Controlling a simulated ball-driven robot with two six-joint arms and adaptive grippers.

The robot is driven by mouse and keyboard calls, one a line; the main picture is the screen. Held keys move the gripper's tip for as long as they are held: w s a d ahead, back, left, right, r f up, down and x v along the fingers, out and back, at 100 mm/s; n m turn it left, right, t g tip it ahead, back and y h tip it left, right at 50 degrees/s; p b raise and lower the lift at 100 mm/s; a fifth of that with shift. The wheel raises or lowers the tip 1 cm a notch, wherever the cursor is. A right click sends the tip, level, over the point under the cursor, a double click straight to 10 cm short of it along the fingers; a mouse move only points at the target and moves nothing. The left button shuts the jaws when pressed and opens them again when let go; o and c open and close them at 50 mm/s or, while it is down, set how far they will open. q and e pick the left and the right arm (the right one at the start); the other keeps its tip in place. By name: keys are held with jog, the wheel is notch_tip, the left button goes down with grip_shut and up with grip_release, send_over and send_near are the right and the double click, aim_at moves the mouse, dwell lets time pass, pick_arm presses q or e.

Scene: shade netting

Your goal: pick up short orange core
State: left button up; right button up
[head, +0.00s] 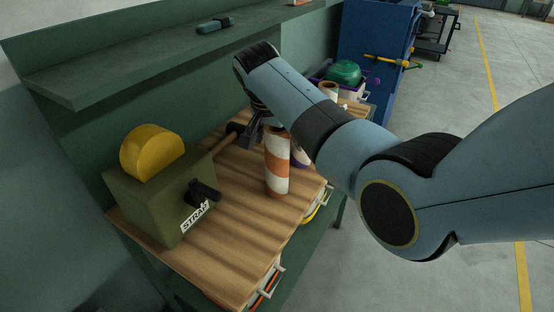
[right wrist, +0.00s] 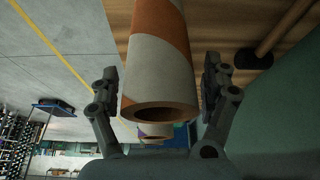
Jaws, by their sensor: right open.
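An orange-and-white striped core (head: 277,170), a hollow tube, stands upright on the wooden bench top. My right gripper (head: 256,132) is beside its upper part, partly hidden by my own arm in the head view. In the right wrist view the striped core (right wrist: 160,70) lies between the two open fingers of the right gripper (right wrist: 160,88), with its open end toward the camera. A gap shows on each side, so the fingers appear apart from it. My left gripper is not in view.
A green strap box (head: 150,205) with a yellow roll stands left on the bench (head: 228,240). A wooden-handled mallet (head: 226,141) lies behind the core. A shelf (head: 150,65) overhangs the back.

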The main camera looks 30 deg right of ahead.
jog(key=shift+d+f, duration=0.1)
jog(key=shift+f, duration=0.2)
grip_shut()
dwell(0.4)
